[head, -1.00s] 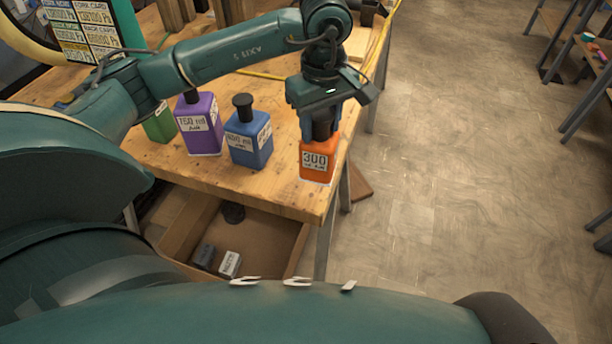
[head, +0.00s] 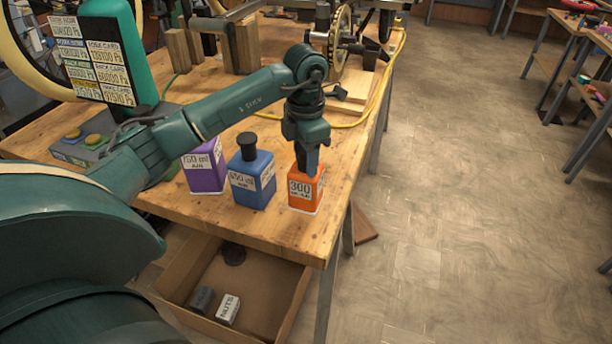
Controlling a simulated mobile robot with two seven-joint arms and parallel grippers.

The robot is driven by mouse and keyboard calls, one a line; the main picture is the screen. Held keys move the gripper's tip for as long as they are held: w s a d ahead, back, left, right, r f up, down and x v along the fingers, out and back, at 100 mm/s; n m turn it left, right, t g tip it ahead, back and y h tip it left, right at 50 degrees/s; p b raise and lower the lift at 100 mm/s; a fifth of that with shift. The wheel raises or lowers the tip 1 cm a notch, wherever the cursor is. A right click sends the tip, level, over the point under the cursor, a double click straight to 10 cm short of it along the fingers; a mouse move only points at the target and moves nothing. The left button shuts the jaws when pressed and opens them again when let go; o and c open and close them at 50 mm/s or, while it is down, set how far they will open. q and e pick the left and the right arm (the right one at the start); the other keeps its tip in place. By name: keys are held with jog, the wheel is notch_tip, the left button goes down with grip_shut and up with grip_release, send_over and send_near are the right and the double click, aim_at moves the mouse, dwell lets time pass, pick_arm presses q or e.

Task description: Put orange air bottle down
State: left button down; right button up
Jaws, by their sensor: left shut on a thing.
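The orange air bottle (head: 305,192), with a white label reading 300, is upright at the right front of the wooden workbench. Its base appears to be on or just at the bench top; a tiny gap cannot be ruled out. My left gripper (head: 307,165) points down from above and is shut on the bottle's top, hiding its neck and cap. My right gripper is not in view.
A blue bottle (head: 252,180) stands just left of the orange one, and a purple bottle (head: 205,170) is further left. An open drawer (head: 262,290) below holds small boxes. A button box (head: 85,145) and wooden blocks stand behind.

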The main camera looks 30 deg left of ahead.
pick_arm(q)
notch_tip(320, 180, down, 4)
jog(key=shift+r, duration=0.1)
jog(key=shift+f, duration=0.2)
jog(key=c, duration=1.3)
grip_release()
jog(key=shift+f, duration=0.2)
jog(key=o, duration=0.5)
jog(key=shift+r, duration=0.1)
